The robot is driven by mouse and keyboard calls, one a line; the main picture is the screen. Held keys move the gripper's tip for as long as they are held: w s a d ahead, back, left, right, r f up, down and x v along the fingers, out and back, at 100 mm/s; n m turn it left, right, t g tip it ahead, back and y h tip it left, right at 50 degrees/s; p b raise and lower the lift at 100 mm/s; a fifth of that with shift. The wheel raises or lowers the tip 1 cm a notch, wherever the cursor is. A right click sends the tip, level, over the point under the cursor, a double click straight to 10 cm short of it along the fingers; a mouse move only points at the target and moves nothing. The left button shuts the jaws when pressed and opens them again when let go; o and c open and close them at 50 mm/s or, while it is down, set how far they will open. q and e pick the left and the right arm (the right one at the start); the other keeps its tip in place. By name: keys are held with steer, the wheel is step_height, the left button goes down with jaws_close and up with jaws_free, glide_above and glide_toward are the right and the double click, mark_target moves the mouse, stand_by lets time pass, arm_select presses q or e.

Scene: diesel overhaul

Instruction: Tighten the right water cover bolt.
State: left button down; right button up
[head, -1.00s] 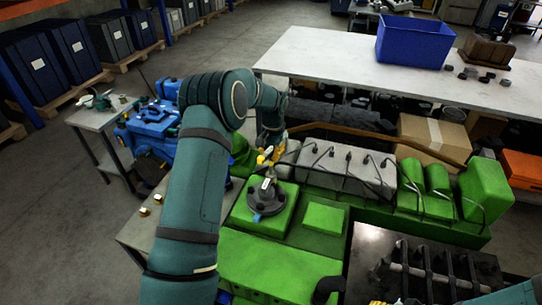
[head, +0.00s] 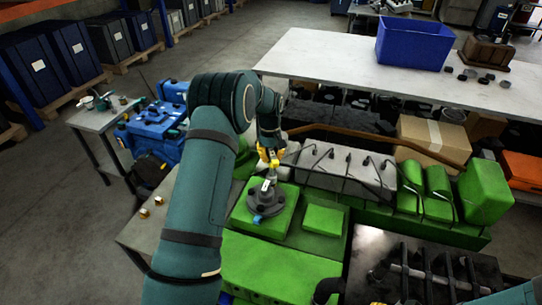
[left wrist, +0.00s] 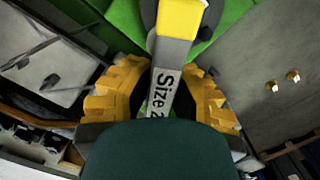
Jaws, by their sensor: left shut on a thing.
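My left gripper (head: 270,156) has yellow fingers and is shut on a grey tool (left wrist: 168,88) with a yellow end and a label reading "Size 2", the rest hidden. In the head view the tool (head: 270,176) points down at the dark grey round water cover (head: 267,202) on a green engine block. The tool's lower end meets or hovers just over the cover; I cannot tell which. The bolt under it is not clearly visible. A small blue piece (head: 257,219) sits at the cover's front edge. Of my right gripper, only yellow bits (head: 377,302) show at the bottom edge.
Two brass pieces (head: 151,206) lie on the grey table left of the engine. Grey covers with black cables (head: 345,168) stand right of the water cover. A dark tray with black parts (head: 425,270) is at lower right. A blue bin (head: 414,43) stands on the back bench.

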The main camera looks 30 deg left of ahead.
arm_select(q)
steer(key=n, duration=0.4)
steer(key=shift+r+n+p, duration=0.1)
steer(key=shift+n+p, duration=0.2)
steer(key=n, duration=0.3)
steer(key=shift+n+t+p, duration=0.3)
steer(key=shift+n+p, duration=0.1)
steer(key=n+p, duration=0.1)
steer(key=n, duration=0.3)
steer(key=shift+n, duration=0.3)
steer(key=n+p, duration=0.2)
steer(key=n, duration=0.1)
steer(key=shift+n+t, duration=0.4)
steer(key=n, duration=0.3)
steer(key=shift+n, duration=0.3)
steer(key=shift+n+y, duration=0.3)
steer(key=shift+n, duration=1.4)
